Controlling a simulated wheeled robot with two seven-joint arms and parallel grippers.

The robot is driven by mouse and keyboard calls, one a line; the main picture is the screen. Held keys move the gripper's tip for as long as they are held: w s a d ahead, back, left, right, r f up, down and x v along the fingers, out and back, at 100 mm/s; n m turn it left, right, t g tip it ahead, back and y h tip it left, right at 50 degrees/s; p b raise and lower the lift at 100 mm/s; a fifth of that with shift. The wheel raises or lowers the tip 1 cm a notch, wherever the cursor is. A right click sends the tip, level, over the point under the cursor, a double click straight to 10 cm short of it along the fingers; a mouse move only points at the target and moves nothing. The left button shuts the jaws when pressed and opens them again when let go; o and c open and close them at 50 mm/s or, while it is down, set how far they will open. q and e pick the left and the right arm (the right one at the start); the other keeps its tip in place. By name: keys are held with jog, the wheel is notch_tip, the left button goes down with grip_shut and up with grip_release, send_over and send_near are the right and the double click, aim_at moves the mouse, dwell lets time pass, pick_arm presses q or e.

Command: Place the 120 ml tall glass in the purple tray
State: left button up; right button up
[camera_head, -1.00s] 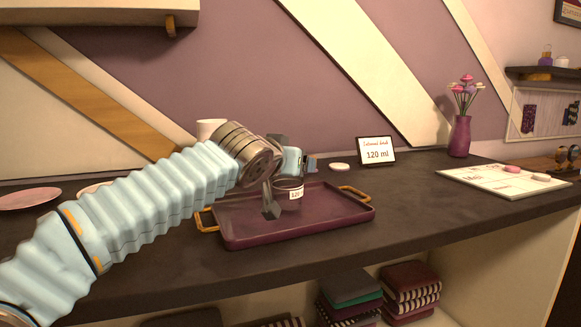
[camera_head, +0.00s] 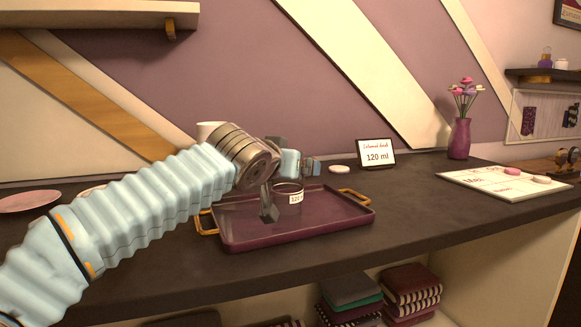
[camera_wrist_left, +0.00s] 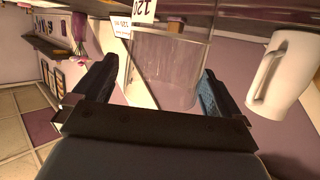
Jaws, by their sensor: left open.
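The purple tray (camera_head: 300,229) with gold handles lies on the dark counter in the head view. The clear glass with a white "120" label (camera_head: 296,198) stands upright at the tray, apparently on its back part; my gripper hides some of it. In the left wrist view the clear glass (camera_wrist_left: 168,68) stands between the two fingers, with gaps beside it. My left gripper (camera_head: 290,188) is open around the glass, not visibly closed on it; its fingers also show in the left wrist view (camera_wrist_left: 155,92). My right gripper is not in view.
A white mug (camera_wrist_left: 284,75) stands close by, behind my wrist in the head view. A "120 ml" sign (camera_head: 377,154) and a white disc (camera_head: 339,169) are behind the tray. A pink plate (camera_head: 30,201) is at left, a vase (camera_head: 459,138) at right.

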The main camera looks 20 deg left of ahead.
pick_arm(q)
jog(key=b+v, duration=0.1)
jog(key=v, duration=1)
jog(key=shift+s, duration=0.2)
